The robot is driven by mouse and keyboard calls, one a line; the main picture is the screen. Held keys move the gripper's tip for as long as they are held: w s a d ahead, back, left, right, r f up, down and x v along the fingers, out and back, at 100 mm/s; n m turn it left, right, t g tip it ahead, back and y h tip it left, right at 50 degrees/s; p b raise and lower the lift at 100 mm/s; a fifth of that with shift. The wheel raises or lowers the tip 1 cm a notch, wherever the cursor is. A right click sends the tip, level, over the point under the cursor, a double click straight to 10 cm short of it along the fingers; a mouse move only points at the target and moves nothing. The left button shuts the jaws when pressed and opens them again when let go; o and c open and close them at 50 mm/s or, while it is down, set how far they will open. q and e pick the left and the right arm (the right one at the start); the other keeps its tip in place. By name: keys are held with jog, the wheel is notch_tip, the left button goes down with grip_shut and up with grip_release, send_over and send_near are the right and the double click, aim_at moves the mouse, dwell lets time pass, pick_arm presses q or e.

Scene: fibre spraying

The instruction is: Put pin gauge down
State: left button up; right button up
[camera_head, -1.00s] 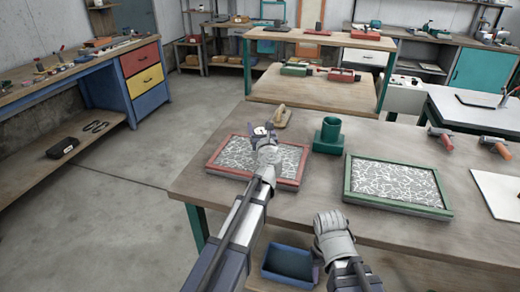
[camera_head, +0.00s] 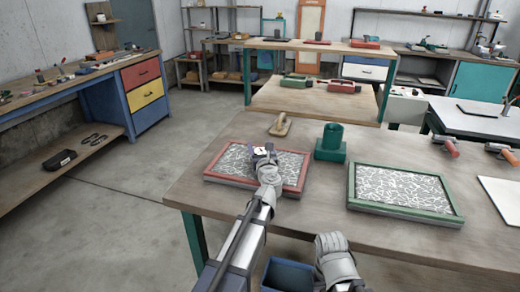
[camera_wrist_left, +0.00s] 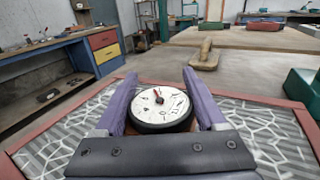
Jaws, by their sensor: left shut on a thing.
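The pin gauge, a round white dial with a red pointer and dark rim, shows between the purple fingers of my left gripper in the left wrist view (camera_wrist_left: 162,106). My left gripper (camera_head: 264,153) is shut on it. Both are over the red-framed fibre panel (camera_head: 216,180), towards its right half. Whether the gauge touches the panel is hidden by the gripper. My right gripper (camera_head: 333,262) is at the table's front edge, low in the head view; its fingers cannot be made out.
A green holder (camera_head: 331,152) stands right of the red-framed panel, with a wooden float (camera_head: 281,125) behind it. A green-framed panel (camera_head: 402,212) lies to the right. A blue bin (camera_head: 287,277) is below the front edge.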

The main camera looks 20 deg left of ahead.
pick_arm(q)
jog(key=shift+f, duration=0.15)
jog(key=o, duration=1.6)
jog(key=v, duration=1.2)
jog(key=shift+s, duration=0.1)
